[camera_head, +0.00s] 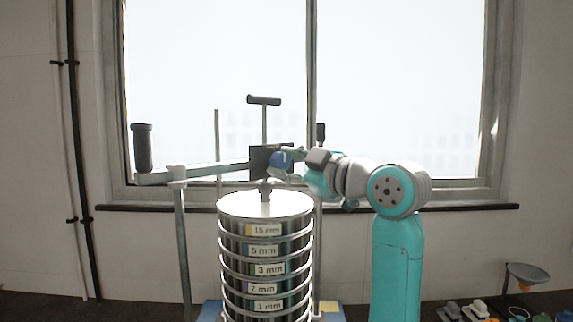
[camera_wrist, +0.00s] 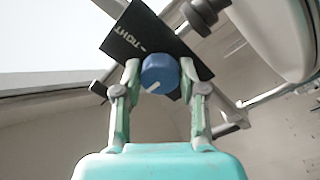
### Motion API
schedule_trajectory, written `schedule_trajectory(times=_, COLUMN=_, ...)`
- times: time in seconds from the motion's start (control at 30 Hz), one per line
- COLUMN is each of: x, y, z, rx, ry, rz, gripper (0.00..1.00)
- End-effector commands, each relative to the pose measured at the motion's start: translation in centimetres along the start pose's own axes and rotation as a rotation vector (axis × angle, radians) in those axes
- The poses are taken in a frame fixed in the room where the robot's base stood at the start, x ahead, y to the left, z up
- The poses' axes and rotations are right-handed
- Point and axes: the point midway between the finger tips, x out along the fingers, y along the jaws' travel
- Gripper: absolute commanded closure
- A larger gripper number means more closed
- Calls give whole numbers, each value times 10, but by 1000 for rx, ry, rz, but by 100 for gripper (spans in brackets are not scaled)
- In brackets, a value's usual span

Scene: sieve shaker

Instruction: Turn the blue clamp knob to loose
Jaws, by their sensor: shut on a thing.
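The blue clamp knob (camera_head: 279,160) sits on a dark plate (camera_head: 259,158) on the clamp bar above the sieve stack (camera_head: 265,205). In the wrist view the knob (camera_wrist: 160,73) has a white pointer mark toward its lower left. The dark plate (camera_wrist: 150,38) carries the word TIGHT at its left; any other lettering is hidden or out of view. My gripper (camera_wrist: 160,80) has one finger on each side of the knob and is shut on it. In the head view my gripper (camera_head: 288,165) reaches the knob from the right.
The clamp bar (camera_head: 215,168) runs left to a dark upright handle (camera_head: 142,148). A T-handle (camera_head: 264,101) stands above the plate. Thin posts flank the stack, with a window behind. A funnel (camera_head: 527,273) and small items lie at the lower right.

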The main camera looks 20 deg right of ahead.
Motion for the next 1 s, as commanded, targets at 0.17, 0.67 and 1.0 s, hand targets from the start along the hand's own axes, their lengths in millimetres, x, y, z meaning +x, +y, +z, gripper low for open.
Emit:
schedule_trajectory(times=0.17, x=0, y=0, z=0, rx=-1, ry=-1, rz=0, gripper=34)
schedule_trajectory(times=0.67, x=-19, y=1, z=0, rx=-1, ry=-1, rz=2, gripper=34)
schedule_trajectory(times=1.0, x=-85, y=1, z=1, rx=-2, ry=-2, rz=4, gripper=34)
